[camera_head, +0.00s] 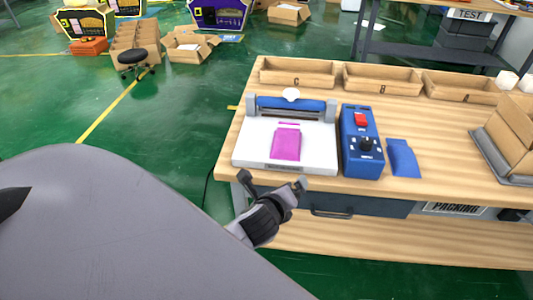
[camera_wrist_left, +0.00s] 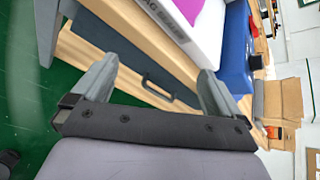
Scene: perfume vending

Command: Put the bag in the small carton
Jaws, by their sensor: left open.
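A flat magenta bag (camera_head: 286,144) lies on the white bed of the sealing machine (camera_head: 255,150); a magenta patch (camera_wrist_left: 203,14) also shows in the left wrist view. A blue bag-like piece (camera_head: 403,158) lies on the table right of the blue control box (camera_head: 361,140). An open brown carton (camera_head: 508,133) stands at the right edge, partly cut off; I cannot tell if it is the small carton. My left gripper (camera_head: 272,182) is open and empty, in front of the table's front edge, nearer than the sealer. It also shows in the left wrist view (camera_wrist_left: 156,78). My right gripper is not visible.
The wooden table (camera_head: 440,150) holds wooden trays marked C (camera_head: 296,73), B (camera_head: 382,79) and another (camera_head: 462,87) along its back. A drawer (camera_head: 340,203) sits below the front edge. Bare tabletop lies between the blue piece and the grey tray (camera_head: 488,160) under the carton.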

